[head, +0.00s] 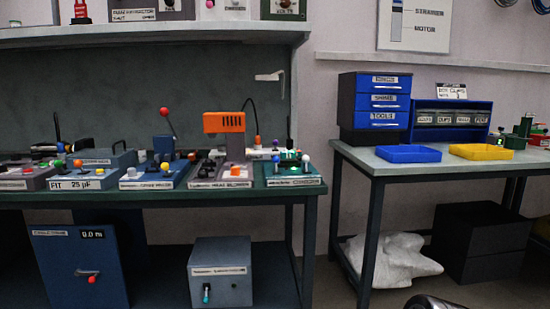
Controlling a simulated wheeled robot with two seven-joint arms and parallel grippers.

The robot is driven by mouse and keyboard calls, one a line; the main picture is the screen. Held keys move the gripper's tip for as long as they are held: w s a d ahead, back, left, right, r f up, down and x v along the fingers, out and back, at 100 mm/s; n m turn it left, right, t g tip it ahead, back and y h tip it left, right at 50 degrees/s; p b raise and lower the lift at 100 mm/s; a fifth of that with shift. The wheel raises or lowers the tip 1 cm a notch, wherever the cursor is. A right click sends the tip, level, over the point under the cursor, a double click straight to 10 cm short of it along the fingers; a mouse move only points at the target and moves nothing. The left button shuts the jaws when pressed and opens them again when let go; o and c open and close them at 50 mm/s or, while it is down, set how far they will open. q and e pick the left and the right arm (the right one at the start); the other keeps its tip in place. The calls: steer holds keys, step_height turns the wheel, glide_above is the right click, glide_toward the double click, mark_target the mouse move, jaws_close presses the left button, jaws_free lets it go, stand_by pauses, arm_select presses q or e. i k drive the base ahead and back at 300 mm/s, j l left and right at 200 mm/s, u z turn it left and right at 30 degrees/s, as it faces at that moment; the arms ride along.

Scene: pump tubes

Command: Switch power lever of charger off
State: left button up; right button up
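A pale box (234,12) stands on the upper shelf at the top of the head view. Its small label seems to read "charger", but the print is too small to be sure. The top of the box is cut off by the picture edge, and a bit of green shows there. I cannot make out a power lever on it or its position.
Below the shelf (150,40), a green bench (262,198) holds several labelled devices, including an orange-topped one (224,122) and a red-knobbed lever (168,124). A second table (380,163) stands right, with blue (408,154) and yellow (480,152) trays. Floor shows between them.

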mark_target(276, 159)
steer(key=i+j+z, duration=0.5)
steer(key=i+j, duration=0.35)
steer(key=i, duration=0.15)
